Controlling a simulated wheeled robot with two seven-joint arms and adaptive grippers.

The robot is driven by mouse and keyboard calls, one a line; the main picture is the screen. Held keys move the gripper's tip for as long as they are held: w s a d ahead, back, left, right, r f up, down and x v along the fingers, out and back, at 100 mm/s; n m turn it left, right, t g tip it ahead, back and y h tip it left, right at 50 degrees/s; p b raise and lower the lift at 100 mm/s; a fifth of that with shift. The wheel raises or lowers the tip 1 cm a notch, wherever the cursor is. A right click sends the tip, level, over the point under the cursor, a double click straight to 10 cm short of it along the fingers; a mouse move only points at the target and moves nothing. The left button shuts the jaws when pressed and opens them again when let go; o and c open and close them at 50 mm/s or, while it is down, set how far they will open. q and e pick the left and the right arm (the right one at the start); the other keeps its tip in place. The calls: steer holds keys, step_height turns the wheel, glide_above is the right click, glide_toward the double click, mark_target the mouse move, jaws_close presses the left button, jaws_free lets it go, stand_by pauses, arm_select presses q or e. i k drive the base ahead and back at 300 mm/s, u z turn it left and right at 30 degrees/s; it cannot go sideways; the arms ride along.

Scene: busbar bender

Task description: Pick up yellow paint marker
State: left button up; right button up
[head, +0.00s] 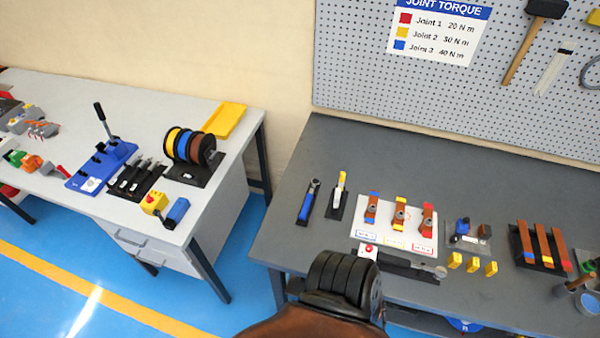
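The yellow paint marker (342,182) has a white body and a yellow cap. It is in a black holder (336,207) on the grey workbench, left of the white sheet with busbar joints. Nothing is touching it from above, and its lower end is partly hidden by the holder. Neither of my grippers can be made out in the head view.
A blue-handled tool (306,203) lies just left of the marker. The white sheet (376,228) carries several copper joints; small yellow blocks (473,265) are right of it. Copper bars (540,245) sit farther right. The bench (400,155) is clear behind. A second table (60,100) stands left.

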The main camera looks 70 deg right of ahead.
mark_target(342, 174)
steer(key=i, duration=1.05)
steer(key=z, duration=2.05)
